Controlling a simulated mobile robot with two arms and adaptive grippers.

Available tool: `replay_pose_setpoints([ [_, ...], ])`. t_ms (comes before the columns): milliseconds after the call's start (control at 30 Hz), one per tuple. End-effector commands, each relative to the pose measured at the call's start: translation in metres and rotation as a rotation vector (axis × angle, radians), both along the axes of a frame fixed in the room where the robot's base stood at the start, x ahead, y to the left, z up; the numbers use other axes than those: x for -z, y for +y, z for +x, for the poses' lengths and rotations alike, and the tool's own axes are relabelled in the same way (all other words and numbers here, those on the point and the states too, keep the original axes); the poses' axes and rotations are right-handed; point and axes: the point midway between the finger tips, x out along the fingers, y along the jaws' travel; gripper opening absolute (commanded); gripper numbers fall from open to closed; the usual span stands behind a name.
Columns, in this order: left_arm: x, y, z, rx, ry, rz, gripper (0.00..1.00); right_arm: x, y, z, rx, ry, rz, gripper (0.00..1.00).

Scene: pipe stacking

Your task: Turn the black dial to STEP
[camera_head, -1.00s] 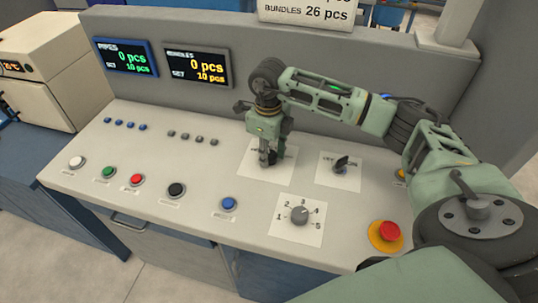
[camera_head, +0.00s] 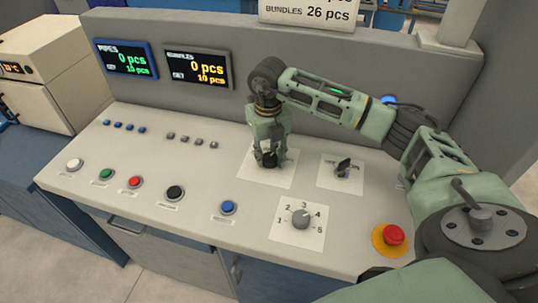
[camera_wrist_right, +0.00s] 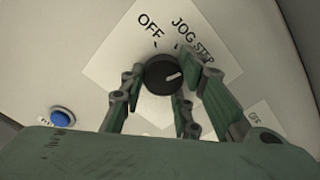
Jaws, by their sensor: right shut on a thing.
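The black dial (camera_wrist_right: 160,82) sits on a white plate (camera_wrist_right: 128,50) marked OFF, JOG and STEP in the right wrist view. Its white mark points right and slightly up, to the STEP side. My right gripper (camera_wrist_right: 162,84) has a finger on each side of the dial and is shut on it. The right finger partly covers the plate near the STEP label. In the head view my right gripper (camera_head: 269,158) points down over the dial's plate (camera_head: 286,175) and mostly hides the dial. My left gripper does not show.
A second black switch (camera_head: 344,166) stands to the right. A grey numbered knob (camera_head: 302,219) and a red emergency button (camera_head: 393,235) are nearer the front. A blue button (camera_head: 228,207) and other buttons lie left. Two displays (camera_head: 198,67) stand at the back.

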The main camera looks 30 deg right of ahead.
Motion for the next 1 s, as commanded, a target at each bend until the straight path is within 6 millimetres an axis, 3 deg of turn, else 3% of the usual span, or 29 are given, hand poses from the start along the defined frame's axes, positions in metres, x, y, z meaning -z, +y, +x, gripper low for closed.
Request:
replay_pose_setpoints([
  [533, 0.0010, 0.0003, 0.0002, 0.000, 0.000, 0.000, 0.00, 0.0043, 0.0053, -0.0027, 0.015, 0.011, 0.008, 0.03],
  [567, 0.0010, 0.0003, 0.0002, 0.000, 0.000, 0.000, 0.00, 0.0043, 0.0053, -0.0027, 0.015, 0.011, 0.008, 0.31],
  [600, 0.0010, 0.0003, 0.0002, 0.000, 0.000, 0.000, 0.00, 0.0043, 0.0053, -0.0027, 0.015, 0.011, 0.008, 0.34],
  [733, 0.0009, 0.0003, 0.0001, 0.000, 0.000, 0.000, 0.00, 0.0035, 0.0047, -0.0024, 0.016, 0.010, 0.008, 0.44],
  [1000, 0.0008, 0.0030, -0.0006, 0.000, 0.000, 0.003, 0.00, 0.0009, 0.0022, -0.0008, 0.020, 0.003, 0.005, 0.44],
])
